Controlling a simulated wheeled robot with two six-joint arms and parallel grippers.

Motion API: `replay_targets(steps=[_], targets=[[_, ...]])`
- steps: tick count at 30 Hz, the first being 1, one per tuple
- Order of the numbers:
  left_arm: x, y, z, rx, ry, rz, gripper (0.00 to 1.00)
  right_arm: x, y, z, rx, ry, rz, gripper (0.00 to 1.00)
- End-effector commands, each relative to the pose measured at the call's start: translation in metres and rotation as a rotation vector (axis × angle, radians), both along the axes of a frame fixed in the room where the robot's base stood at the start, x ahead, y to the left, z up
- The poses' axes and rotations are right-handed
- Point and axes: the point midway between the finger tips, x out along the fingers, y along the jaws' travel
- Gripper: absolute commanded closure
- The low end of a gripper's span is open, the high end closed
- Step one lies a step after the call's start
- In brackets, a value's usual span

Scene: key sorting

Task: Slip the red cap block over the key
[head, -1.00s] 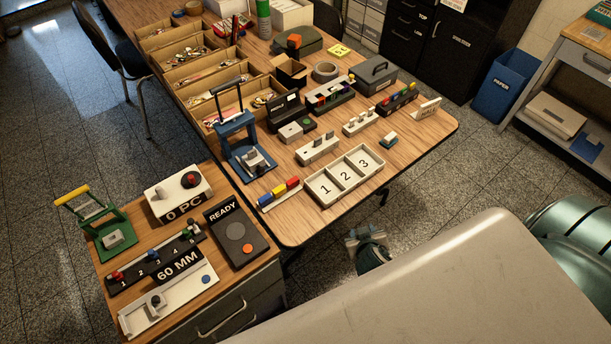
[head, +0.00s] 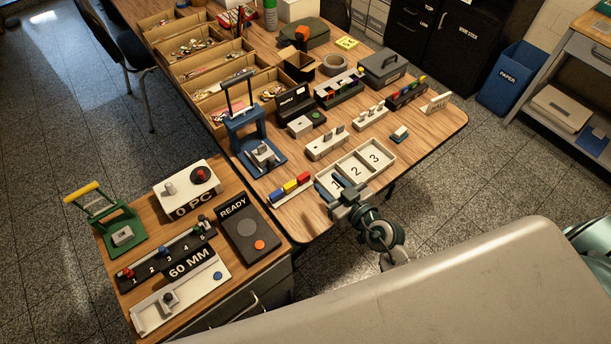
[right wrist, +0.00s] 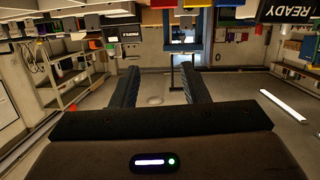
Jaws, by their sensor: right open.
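The red cap block (head: 303,179) sits at the right end of a light rack, beside a yellow block (head: 290,187) and a blue block (head: 275,196). It also shows at the top edge of the right wrist view (right wrist: 163,4). My right gripper (head: 334,184) is open and empty at the numbered tray's front left, right of the red block and apart from it. Its two dark fingers stand apart in the right wrist view (right wrist: 158,76). Upright key-like pieces stand in a white holder (head: 326,147) behind; I cannot tell which is the key. My left gripper is out of view.
The white tray (head: 385,172) marked 1, 2, 3 lies by my right gripper. A second white holder (head: 370,118) is further back. Bare wood lies between the rack and the tray.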

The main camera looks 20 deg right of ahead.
Motion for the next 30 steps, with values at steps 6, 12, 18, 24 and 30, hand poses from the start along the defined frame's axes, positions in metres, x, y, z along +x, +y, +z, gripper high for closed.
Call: replay_targets(steps=[6,12,18,24,30], targets=[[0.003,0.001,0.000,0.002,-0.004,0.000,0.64,-0.006,0.007,-0.028,-0.020,0.159,0.039,0.59],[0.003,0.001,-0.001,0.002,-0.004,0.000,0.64,0.014,0.014,-0.041,-0.018,0.179,0.038,0.59],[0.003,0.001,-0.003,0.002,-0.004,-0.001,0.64,0.038,0.022,-0.051,-0.019,0.179,0.038,0.59],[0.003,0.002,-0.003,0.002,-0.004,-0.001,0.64,0.052,0.027,-0.057,-0.021,0.178,0.039,0.59],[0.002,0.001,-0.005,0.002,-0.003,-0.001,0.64,0.078,0.035,-0.069,-0.020,0.177,0.038,0.59]])
